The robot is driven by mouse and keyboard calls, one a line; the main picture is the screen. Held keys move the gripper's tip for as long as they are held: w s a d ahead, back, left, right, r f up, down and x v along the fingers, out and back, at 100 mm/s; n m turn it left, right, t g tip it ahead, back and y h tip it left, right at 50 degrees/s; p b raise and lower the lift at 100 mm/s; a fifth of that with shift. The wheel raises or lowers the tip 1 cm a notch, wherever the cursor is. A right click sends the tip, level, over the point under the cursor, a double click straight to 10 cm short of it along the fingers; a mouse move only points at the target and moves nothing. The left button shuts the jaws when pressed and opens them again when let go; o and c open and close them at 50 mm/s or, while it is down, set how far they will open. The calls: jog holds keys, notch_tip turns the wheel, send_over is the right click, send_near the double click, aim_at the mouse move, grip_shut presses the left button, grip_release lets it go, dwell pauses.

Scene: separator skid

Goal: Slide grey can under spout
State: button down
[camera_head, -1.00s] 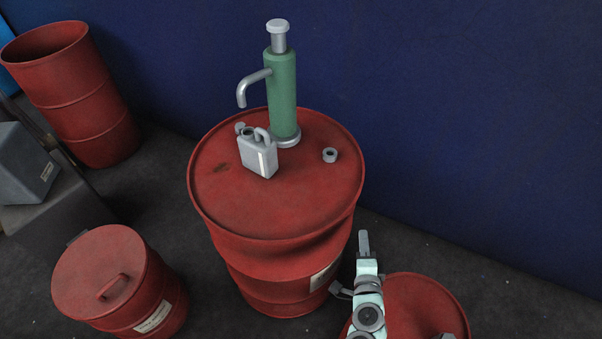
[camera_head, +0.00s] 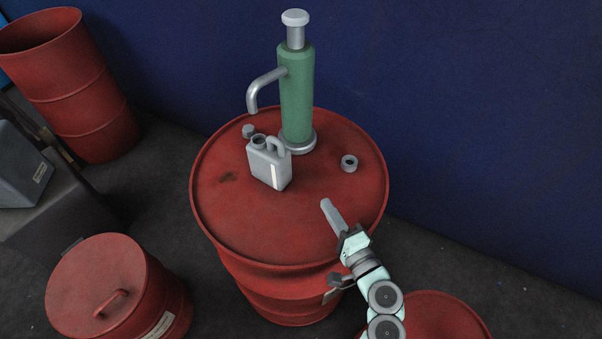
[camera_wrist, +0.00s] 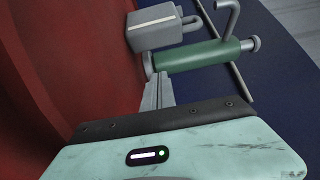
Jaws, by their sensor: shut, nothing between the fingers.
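The grey can (camera_head: 268,165) stands upright on top of the red drum (camera_head: 240,222). It has an open neck, a handle and a pale stripe. The green pump (camera_head: 297,95) rises behind and to the right of it, and its grey bent spout (camera_head: 254,95) points down above the can's neck side; exact alignment is hard to tell. My gripper (camera_head: 326,204) is shut and empty over the drum's right front part, apart from the can. In the wrist view the fingers (camera_wrist: 158,92) point toward the can (camera_wrist: 153,27) and pump (camera_wrist: 197,57).
A grey cap (camera_head: 248,131) sits behind the can. A lidded red drum (camera_head: 100,285) stands at lower left, an open one (camera_head: 80,95) behind it. The drum top's front is clear.

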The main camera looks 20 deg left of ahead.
aim_at(289, 170)
jog(key=x, duration=0.9)
jog(key=shift+s, duration=0.1)
jog(key=a, duration=0.3)
jog(key=shift+a+b, duration=0.2)
jog(key=shift+b, duration=0.1)
jog(key=shift+a, duration=0.35)
jog(key=shift+a, duration=0.9)
jog(key=shift+d, duration=0.1)
jog(key=shift+d+f, duration=0.1)
jog(key=shift+d, duration=0.05)
